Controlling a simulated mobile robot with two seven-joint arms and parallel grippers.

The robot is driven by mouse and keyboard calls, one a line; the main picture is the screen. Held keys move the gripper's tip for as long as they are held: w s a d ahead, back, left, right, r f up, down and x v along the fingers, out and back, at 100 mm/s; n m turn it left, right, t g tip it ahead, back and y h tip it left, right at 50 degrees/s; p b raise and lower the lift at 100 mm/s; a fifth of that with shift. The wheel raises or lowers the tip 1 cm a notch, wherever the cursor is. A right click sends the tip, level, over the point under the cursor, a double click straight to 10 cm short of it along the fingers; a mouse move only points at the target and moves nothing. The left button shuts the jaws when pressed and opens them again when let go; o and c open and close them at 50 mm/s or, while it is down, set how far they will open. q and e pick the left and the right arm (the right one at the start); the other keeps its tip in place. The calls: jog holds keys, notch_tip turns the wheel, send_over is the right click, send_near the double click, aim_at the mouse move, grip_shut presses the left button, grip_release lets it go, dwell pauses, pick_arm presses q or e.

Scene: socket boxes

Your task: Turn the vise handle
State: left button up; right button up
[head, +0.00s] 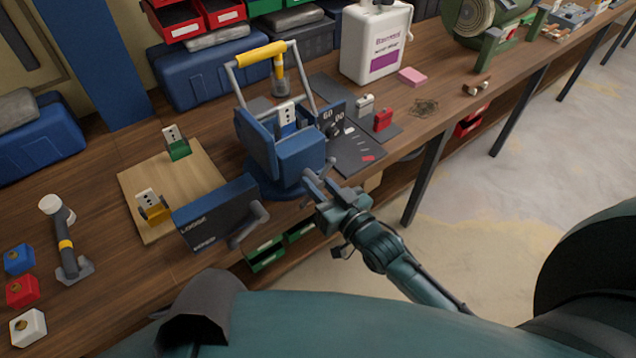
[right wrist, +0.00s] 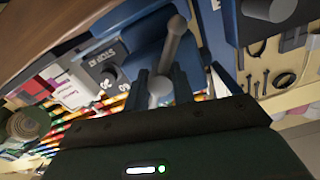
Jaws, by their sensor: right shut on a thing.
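The blue vise (head: 300,160) stands at the front edge of the wooden workbench, with a light socket plate held upright between its jaws. Its grey vise handle (head: 317,175) sticks out at the front, toward me. The bar of the handle with a round knob shows large in the right wrist view (right wrist: 174,48). My right gripper (head: 325,193) is at the handle, and its dark fingers (right wrist: 160,88) are shut around the handle's lower part in the right wrist view. My left gripper is not seen.
Left of the vise stand a blue panel (head: 215,213) with a grey lever and a wooden board (head: 200,180) with socket pieces. A dark mat (head: 355,150) with a red block lies to the right. A yellow-handled frame (head: 262,53) rises behind. Open floor lies right of the bench.

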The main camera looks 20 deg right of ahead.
jog(key=shift+s+f, duration=0.15)
jog(key=shift+f, duration=0.1)
jog(key=o, duration=1)
jog(key=shift+r, duration=0.2)
jog(key=b+v, duration=0.1)
jog(key=v, duration=1.2)
